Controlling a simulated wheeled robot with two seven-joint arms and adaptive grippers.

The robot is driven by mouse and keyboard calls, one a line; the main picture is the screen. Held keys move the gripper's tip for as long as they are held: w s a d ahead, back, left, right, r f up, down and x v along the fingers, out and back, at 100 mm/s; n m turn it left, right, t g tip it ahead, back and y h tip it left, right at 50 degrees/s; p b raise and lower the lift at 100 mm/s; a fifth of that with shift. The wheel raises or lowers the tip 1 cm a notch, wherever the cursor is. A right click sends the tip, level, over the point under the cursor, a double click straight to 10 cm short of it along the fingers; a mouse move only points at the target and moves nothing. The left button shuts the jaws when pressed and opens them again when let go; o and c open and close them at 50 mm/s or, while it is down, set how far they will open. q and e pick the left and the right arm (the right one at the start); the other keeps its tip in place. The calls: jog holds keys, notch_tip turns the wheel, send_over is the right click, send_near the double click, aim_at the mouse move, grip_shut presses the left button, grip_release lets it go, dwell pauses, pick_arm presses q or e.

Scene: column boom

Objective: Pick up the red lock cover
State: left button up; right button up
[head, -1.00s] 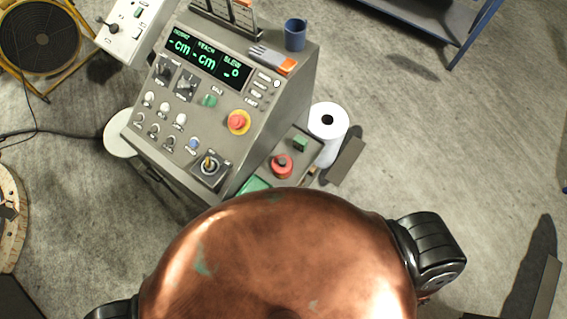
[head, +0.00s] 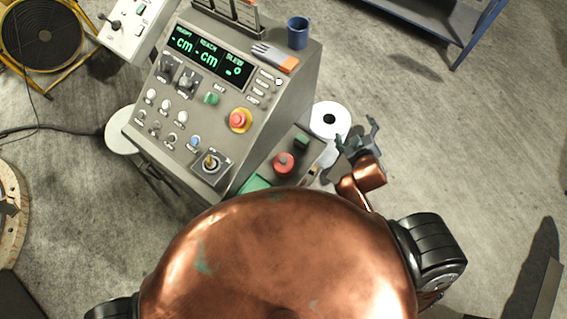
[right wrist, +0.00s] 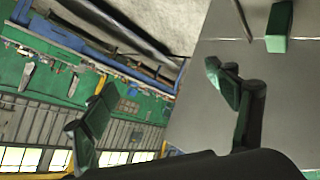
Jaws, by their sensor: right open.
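A red round piece with a darker top, which looks like the red lock cover (head: 284,163), sits on the low grey side shelf (head: 300,132) at the right of the console. My right gripper (head: 356,135) is open and empty, to the right of the red piece and apart from it, beside the white roll. In the right wrist view its two fingers (right wrist: 158,78) are spread with nothing between them. The red piece does not show clearly in that view. My left gripper is not in view.
The console (head: 225,95) carries a red button on a yellow ring (head: 239,120), a joystick (head: 210,162), an orange-grey tool (head: 275,57) and a blue cup (head: 298,33). A white roll (head: 330,120) is close to my right gripper.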

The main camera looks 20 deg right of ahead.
jog(key=w+a+r+n+t+y, duration=0.2)
jog(key=w+a+r+n+t, duration=0.25)
jog(key=r, duration=0.45)
jog(key=w+a+r+n+t+y, duration=0.2)
jog(key=w+a+r+n+t, duration=0.15)
jog(key=a+r, duration=0.4)
jog(key=s+a+r+n+g+y, duration=0.2)
jog(key=a+r+n+g+y, duration=0.15)
jog(key=a+n+y, duration=0.5)
jog(key=s+a+r+n+g+y, duration=0.2)
jog(key=a+r+n+y, duration=0.3)
jog(key=a+n, duration=0.65)
jog(key=s+a+f+n+g+y, duration=0.2)
jog(key=s+a+f+n+g, duration=0.4)
jog(key=f+n, duration=0.25)
jog(key=n+g+h, duration=0.6)
jog(key=n+h, duration=0.1)
jog(key=h, duration=0.5)
send_near(284, 163)
jog(key=shift+t, duration=0.25)
jog(key=x, duration=0.4)
jog(key=d+x, duration=0.1)
jog(key=shift+w+a+f, duration=0.2)
jog(key=shift+f, duration=0.3)
jog(key=shift+w+f, duration=0.25)
jog(key=shift+f, duration=0.95)
jog(key=shift+p+x, duration=0.65)
jog(key=shift+x, duration=2.15)
